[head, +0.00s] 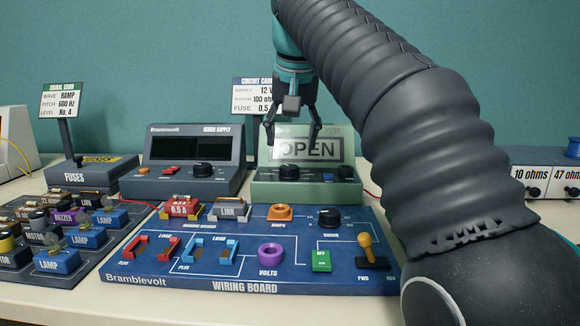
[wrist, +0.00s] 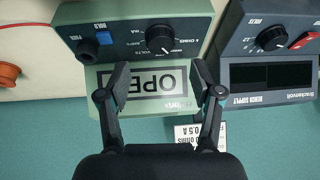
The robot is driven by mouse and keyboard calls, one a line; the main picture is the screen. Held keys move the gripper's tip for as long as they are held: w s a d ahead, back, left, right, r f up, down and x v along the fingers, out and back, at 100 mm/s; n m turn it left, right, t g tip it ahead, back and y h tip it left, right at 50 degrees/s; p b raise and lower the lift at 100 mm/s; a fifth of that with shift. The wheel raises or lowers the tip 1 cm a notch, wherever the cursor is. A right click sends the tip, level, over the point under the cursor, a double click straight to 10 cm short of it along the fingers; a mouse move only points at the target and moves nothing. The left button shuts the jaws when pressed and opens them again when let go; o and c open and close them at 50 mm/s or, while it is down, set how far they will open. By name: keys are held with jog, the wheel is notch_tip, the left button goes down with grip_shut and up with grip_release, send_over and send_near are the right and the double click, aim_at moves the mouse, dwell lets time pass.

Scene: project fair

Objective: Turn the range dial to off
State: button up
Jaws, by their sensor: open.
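The green meter (head: 264,190) stands behind the wiring board, its display (head: 330,150) reading OPEN. Its black range dial (head: 316,172) sits on the front panel; it also shows in the wrist view (wrist: 160,39), upside down, with a white pointer mark. Labels such as VOLTS and OHMS surround it; I cannot read for certain which one the pointer meets. My gripper (head: 291,147) hangs fingers down in front of the display, above the dial. In the wrist view my gripper (wrist: 160,82) is open and empty, its fingers either side of the display, apart from the dial.
The bench supply (head: 190,180) stands left. The wiring board (head: 245,282), with knobs and a yellow lever (head: 366,245), lies in front. A circuit card (head: 252,95) stands behind.

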aim_at(290, 167)
jog(key=b+x, duration=0.1)
jog(key=x, duration=0.6)
jog(key=shift+b, duration=0.3)
jog(key=shift+c, duration=0.2)
jog(key=c, duration=1.1)
